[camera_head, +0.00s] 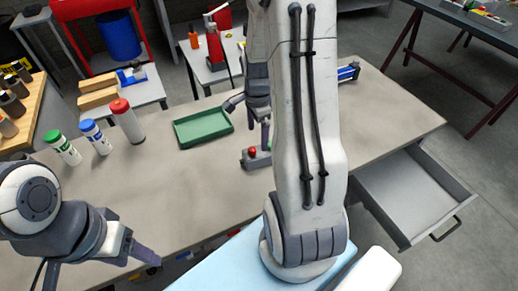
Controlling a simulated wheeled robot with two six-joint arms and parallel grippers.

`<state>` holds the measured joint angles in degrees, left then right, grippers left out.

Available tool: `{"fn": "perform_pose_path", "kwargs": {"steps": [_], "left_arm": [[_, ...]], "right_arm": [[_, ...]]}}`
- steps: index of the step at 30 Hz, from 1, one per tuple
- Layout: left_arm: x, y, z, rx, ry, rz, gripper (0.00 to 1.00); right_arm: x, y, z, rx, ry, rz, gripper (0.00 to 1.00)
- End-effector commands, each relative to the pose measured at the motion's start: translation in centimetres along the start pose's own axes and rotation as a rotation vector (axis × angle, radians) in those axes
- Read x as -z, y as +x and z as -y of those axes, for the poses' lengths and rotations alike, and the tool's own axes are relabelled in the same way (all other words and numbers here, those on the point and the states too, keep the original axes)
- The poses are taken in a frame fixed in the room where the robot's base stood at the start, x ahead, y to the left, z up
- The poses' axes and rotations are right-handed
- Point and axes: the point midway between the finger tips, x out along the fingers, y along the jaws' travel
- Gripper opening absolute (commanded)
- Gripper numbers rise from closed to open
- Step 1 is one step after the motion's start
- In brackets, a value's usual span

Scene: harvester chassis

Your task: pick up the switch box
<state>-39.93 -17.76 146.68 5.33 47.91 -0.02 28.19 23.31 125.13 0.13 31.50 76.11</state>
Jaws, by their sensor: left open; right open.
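The switch box (258,160), a small grey box with a red button on top, sits on the workbench just left of my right arm. Its right side is partly hidden by that arm. My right gripper (258,122) points down just above and behind the box, open, with its fingers apart. One finger overlaps the box in the picture; I cannot tell whether it touches. My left gripper (147,257) is low at the left, over the bench's front edge, away from the box and holding nothing visible.
A green tray (203,128) lies left of the box. Bottles with red (127,121), blue (96,137) and green (63,149) caps stand further left. A blue object (348,71) lies at the back right. An open drawer (412,190) juts out at right.

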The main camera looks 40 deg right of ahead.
Motion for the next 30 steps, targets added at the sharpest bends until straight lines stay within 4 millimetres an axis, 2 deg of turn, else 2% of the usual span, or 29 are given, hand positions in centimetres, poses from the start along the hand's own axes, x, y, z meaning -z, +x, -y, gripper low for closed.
{"fn": "perform_pose_path", "kwargs": {"steps": [1, 4, 10, 17, 25, 30], "left_arm": [[0.0, -0.2, 0.0, 0.000, 0.000, 0.000, 0.62], [0.0, -0.3, 0.0, 0.000, 0.000, 0.000, 0.62], [0.0, -0.5, 0.0, 0.000, 0.000, 0.000, 0.62], [0.0, -0.8, -0.1, 0.000, 0.000, 0.000, 0.62], [0.1, -1.7, -0.1, 0.000, 0.000, 0.000, 0.62], [0.1, -1.8, -0.1, 0.000, 0.000, 0.000, 0.62]], "right_arm": [[0.9, 0.2, 0.0, -0.003, 0.045, 0.000, 1.00], [1.5, 1.4, -0.1, -0.006, 0.084, 0.000, 1.00], [1.5, 4.5, -0.1, -0.007, 0.085, 0.000, 1.00], [1.4, 6.2, -0.1, -0.005, 0.083, 0.000, 1.00], [1.2, 9.8, -0.1, -0.005, 0.082, 0.000, 1.00], [1.2, 10.8, 0.0, -0.002, 0.082, -0.001, 1.00]]}}
